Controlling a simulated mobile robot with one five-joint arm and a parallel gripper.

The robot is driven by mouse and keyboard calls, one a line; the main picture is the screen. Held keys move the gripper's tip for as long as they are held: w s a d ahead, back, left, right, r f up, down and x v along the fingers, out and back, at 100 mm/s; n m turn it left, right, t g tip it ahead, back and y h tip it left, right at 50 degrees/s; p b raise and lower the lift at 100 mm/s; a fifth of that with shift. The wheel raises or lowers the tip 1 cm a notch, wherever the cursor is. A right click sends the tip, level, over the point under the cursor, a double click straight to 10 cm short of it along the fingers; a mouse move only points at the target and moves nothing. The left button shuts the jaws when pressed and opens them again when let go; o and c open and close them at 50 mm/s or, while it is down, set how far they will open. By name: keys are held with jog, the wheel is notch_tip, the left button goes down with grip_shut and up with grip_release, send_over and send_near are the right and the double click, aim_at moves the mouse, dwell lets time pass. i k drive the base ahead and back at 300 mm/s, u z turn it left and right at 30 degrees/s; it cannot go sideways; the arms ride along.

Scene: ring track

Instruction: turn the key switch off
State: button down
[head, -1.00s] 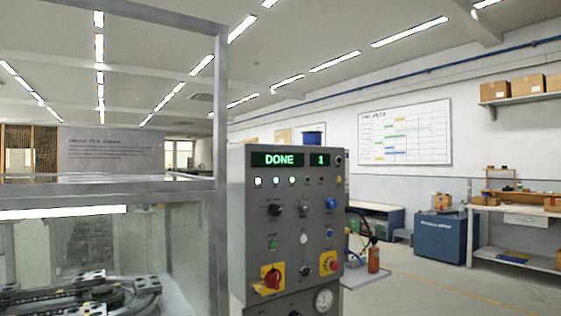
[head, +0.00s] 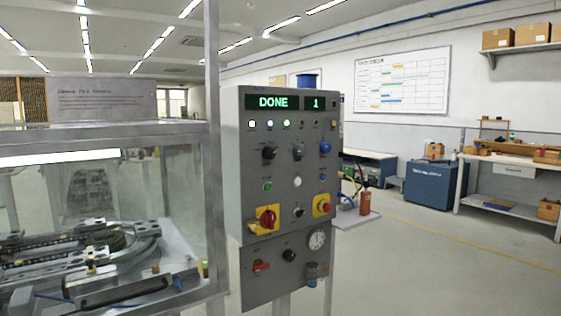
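The grey control panel (head: 240,180) stands upright in the middle of the head view. Its display (head: 285,102) reads "DONE" and "1". A small dark knob with a pale rim (head: 299,212) sits low on the panel, between a red rotary handle on a yellow plate (head: 267,218) and a red button on a yellow plate (head: 322,205). It may be the key switch, but it is too small to tell, and its position is not readable. My gripper is not in view.
A framed glass enclosure (head: 212,150) with a ring track (head: 110,245) stands close on the left. The panel's lower part carries a red handle (head: 261,266), a black knob (head: 289,255) and a round gauge (head: 317,239). Open floor (head: 420,260) lies to the right.

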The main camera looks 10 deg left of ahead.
aim_at(297, 212)
jog(key=k, duration=1)
jog(key=u, duration=0.6)
jog(key=i, duration=1.55)
jog(key=z, duration=0.3)
